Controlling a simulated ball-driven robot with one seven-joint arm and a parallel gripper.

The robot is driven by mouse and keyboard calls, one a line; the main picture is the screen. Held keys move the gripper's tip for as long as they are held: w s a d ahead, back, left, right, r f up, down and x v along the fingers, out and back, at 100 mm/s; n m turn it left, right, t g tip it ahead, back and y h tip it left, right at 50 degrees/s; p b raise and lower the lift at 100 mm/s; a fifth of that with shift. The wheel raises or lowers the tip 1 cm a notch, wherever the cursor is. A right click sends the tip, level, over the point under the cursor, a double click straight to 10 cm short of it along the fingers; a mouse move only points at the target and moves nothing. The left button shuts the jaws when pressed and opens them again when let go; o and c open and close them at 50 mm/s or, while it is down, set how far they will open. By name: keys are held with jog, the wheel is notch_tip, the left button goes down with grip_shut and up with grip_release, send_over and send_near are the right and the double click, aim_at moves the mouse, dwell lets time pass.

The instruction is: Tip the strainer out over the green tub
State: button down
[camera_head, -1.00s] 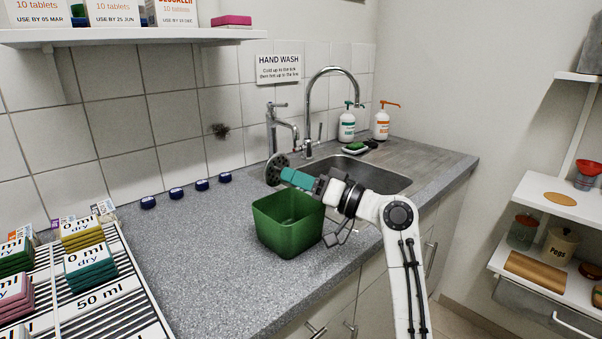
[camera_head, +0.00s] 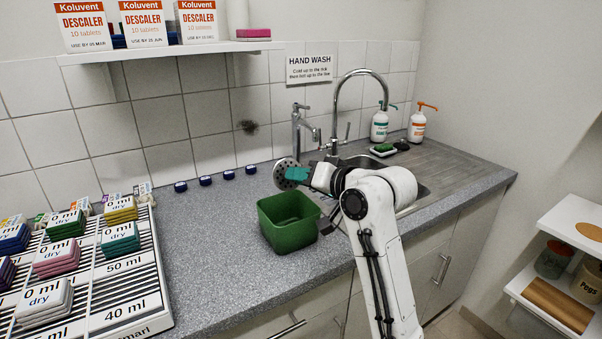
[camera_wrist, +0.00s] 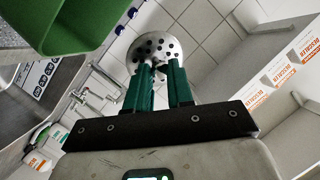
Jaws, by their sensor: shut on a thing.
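My gripper (camera_wrist: 158,88) has teal fingers and is shut on the strainer (camera_wrist: 154,50), a round grey metal disc with dark holes, beyond the fingertips in the wrist view. In the head view the strainer (camera_head: 283,174) stands roughly on edge, its perforated face turned to the left. It is above the back of the green tub's rim, clear of the counter. The green tub (camera_head: 287,238) stands open on the counter, below my gripper (camera_head: 291,175). The tub's floor is partly hidden by its front wall, and I cannot tell whether anything lies inside.
The sink (camera_head: 425,190) with its tall tap (camera_head: 337,115) lies behind and right of my arm. Several dark blue caps (camera_head: 205,181) line the wall. A rack (camera_head: 140,290) with coloured sponge-like stacks fills the left. The counter between rack and tub is clear.

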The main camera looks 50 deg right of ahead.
aim_at(284, 162)
jog(key=r+g+p, duration=0.1)
jog(key=g+p, duration=0.1)
jog(key=p, duration=0.3)
jog(key=w+r+m+g+p, duration=0.1)
jog(key=r+g+p, duration=0.1)
jog(key=p, duration=0.4)
jog(key=w+r+g+y+p, duration=0.1)
jog(key=g+p, duration=0.2)
jog(key=p, duration=0.2)
jog(key=shift+d+r, duration=0.3)
jog(key=shift+w+d+r+m+g+p, duration=0.15)
jog(key=shift+w+r+m+g+p, duration=0.2)
jog(key=shift+r+g+p, duration=0.5)
jog(key=shift+w+f+g+y, duration=0.15)
jog(key=shift+w+g+y, duration=0.1)
jog(key=shift+g+y, duration=0.1)
jog(key=shift+w+d+r+g+y, duration=0.1)
jog(key=shift+w+r+g+y, duration=0.15)
jog(key=shift+r+g, duration=0.45)
jog(key=shift+w+d+r+g+y, duration=0.1)
jog(key=shift+w+r+g, duration=0.25)
jog(key=shift+r+g, duration=0.3)
jog(key=shift+r, duration=0.1)
jog(key=shift+m+g, duration=0.25)
